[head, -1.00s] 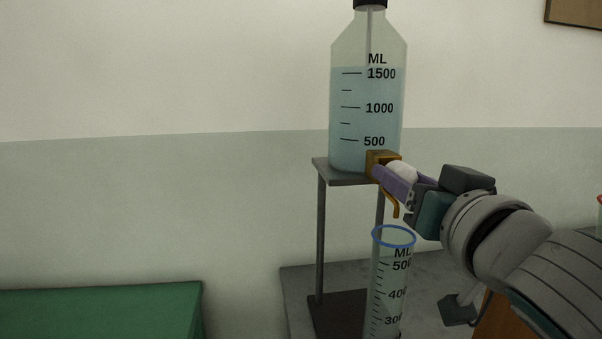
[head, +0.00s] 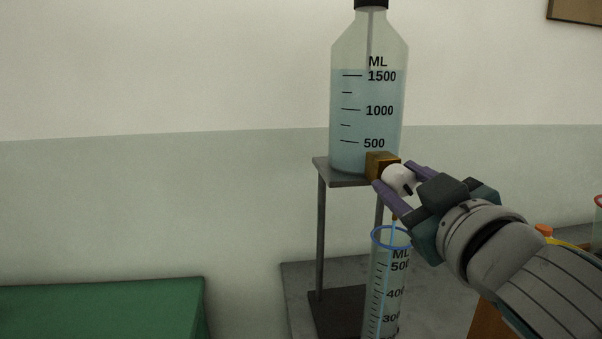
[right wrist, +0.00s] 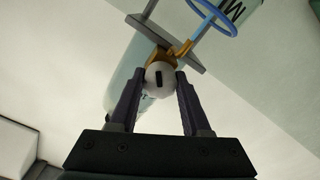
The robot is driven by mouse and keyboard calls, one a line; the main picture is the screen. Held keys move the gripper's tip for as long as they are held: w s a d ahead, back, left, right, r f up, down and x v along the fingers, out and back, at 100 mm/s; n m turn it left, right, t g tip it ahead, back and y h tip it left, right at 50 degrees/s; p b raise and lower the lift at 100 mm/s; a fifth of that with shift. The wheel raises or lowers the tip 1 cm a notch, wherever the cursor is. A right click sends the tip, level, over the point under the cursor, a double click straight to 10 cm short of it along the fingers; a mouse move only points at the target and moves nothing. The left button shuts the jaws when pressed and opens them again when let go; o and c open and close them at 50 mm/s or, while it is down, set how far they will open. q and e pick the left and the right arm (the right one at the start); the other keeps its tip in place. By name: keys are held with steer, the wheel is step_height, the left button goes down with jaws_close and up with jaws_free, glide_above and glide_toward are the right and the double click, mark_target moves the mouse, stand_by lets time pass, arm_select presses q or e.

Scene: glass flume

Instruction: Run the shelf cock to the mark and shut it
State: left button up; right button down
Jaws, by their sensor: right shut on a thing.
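The large bottle (head: 366,125) of pale blue liquid stands on a small shelf, its level slightly above the 1500 line. Its cock has a brass body (head: 377,166) low on the bottle and a white round knob (head: 397,180) with a dark slot. The knob also shows in the right wrist view (right wrist: 159,79). My right gripper (head: 396,177) is shut on the knob, a purple finger on each side. A thin pale blue stream runs from the spout into the blue-rimmed measuring cylinder (head: 374,285) below. The cylinder's lower part is cut off; I cannot tell its level. My left gripper is out of view.
The metal shelf stand (head: 321,235) rises beside the cylinder on a grey bench (head: 296,290). A green surface (head: 100,310) lies at lower left. An orange-topped object (head: 544,231) and a red-rimmed vessel (head: 599,205) stand at right, partly hidden or cut off.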

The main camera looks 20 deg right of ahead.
steer(key=shift+n, duration=0.5)
steer(key=shift+c, duration=1.9)
jaws_free()
steer(key=b+v, duration=0.2)
steer(key=v, duration=0.8)
steer(key=shift+d, duration=0.1)
